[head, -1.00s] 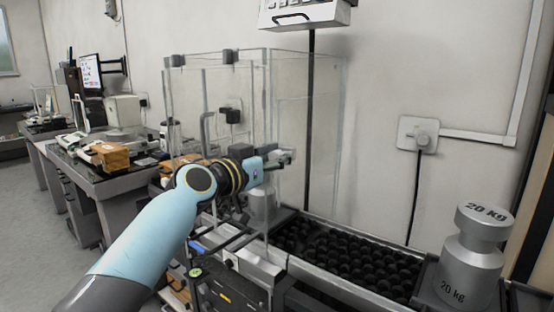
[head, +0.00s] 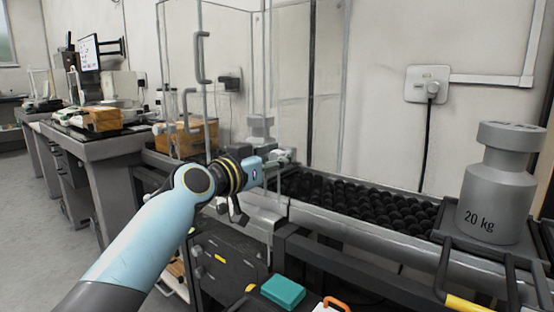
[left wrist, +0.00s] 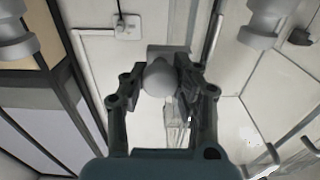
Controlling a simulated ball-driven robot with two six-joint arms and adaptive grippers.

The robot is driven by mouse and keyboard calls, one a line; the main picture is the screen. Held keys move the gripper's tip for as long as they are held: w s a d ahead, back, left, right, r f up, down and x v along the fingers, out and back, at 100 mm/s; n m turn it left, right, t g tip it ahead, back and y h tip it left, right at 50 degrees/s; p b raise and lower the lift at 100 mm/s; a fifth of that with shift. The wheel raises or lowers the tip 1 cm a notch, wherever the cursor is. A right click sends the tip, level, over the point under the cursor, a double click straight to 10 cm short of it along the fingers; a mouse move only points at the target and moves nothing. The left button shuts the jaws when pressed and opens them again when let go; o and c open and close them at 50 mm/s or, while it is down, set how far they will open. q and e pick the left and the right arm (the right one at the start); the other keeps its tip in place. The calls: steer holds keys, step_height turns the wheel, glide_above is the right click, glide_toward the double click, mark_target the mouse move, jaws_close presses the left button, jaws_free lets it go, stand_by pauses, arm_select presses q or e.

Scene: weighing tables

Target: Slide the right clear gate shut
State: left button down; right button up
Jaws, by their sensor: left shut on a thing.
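The clear enclosure stands at the middle of the head view. A clear pane (head: 308,95), which looks like the right gate, forms its right side above the black roller bed. My left gripper (head: 280,158) is low in front of this pane, near the bed's left end. In the left wrist view, its fingers (left wrist: 160,80) are shut on a rounded grey knob (left wrist: 158,77) with a grey block behind it. I cannot tell whether the knob belongs to the gate. The gate's exact edges are hard to see. My right gripper is not in view.
A 20 kg weight (head: 496,185) stands at the right end of the roller bed (head: 365,200). Another grey weight (head: 260,128) stands behind my gripper. A grey handle (head: 202,58) is on the left pane. A teal box (head: 283,291) lies in front.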

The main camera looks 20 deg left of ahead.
arm_select(q)
steer(key=shift+f, duration=0.4)
steer(key=c, duration=1.2)
jaws_free()
steer(key=shift+r, duration=0.1)
steer(key=shift+s+a, duration=0.1)
steer(key=v, duration=1.2)
